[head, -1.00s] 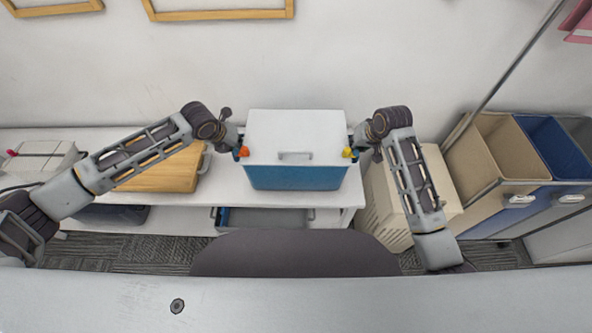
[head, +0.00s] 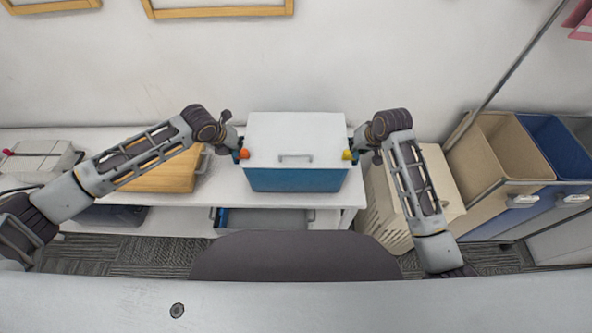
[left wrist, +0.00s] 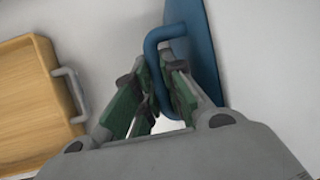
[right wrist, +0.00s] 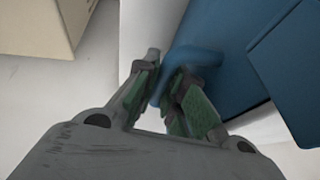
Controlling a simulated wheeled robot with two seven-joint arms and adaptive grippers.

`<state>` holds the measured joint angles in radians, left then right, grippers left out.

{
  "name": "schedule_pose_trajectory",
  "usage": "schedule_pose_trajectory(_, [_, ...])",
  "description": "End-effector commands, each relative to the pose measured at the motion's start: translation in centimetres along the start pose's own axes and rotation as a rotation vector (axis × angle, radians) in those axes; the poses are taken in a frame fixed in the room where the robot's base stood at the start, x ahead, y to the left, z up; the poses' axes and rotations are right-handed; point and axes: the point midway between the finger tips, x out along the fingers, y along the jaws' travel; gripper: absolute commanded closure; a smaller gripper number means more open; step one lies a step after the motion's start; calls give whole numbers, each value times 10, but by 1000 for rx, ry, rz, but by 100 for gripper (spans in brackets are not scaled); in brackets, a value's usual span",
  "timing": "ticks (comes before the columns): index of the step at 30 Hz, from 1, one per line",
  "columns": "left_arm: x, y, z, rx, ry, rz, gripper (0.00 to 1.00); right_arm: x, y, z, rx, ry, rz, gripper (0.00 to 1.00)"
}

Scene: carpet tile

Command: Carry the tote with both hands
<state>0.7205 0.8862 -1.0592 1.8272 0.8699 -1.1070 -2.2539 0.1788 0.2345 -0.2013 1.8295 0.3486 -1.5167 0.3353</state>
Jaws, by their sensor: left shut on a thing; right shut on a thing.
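The tote (head: 297,180) is blue with a white lid (head: 296,138) and a small grey front handle. It is in the middle of the head view, level, over the white bench; I cannot tell whether its base touches the bench. My left gripper (head: 240,153) is at the tote's left side, shut on a blue side handle (left wrist: 157,70) in the left wrist view. My right gripper (head: 352,155) is at the right side, shut on the other blue handle (right wrist: 185,62) in the right wrist view. An orange-red piece and a yellow piece show beside the grippers.
A white bench (head: 225,190) runs along the wall, with a wooden box (head: 165,172) to the left and a grey tray (head: 265,220) on its lower shelf. A beige crate (head: 385,205) and beige and blue bins (head: 560,150) stand at the right. Carpet shows below.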

Motion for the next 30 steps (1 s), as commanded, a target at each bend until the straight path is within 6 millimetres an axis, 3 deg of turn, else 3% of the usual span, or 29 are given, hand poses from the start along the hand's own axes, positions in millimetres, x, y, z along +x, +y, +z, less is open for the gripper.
schedule_pose_trajectory(9, [5, 2, -1, -1, -3, 2, 100, 4, 2, 1, 1, 3, 2, 100])
schedule_pose_trajectory(10, [5, 3, -2, -1, 0, 3, 85, 5, 2, 2, 1, 1, 3, 85])
schedule_pose_trajectory(14, [5, 2, -2, -1, 0, 2, 68, 4, 2, 2, 1, 0, 2, 68])
schedule_pose_trajectory(30, [-2, 1, -1, 0, -1, 0, 67, 5, 1, 2, 0, 0, 0, 67])
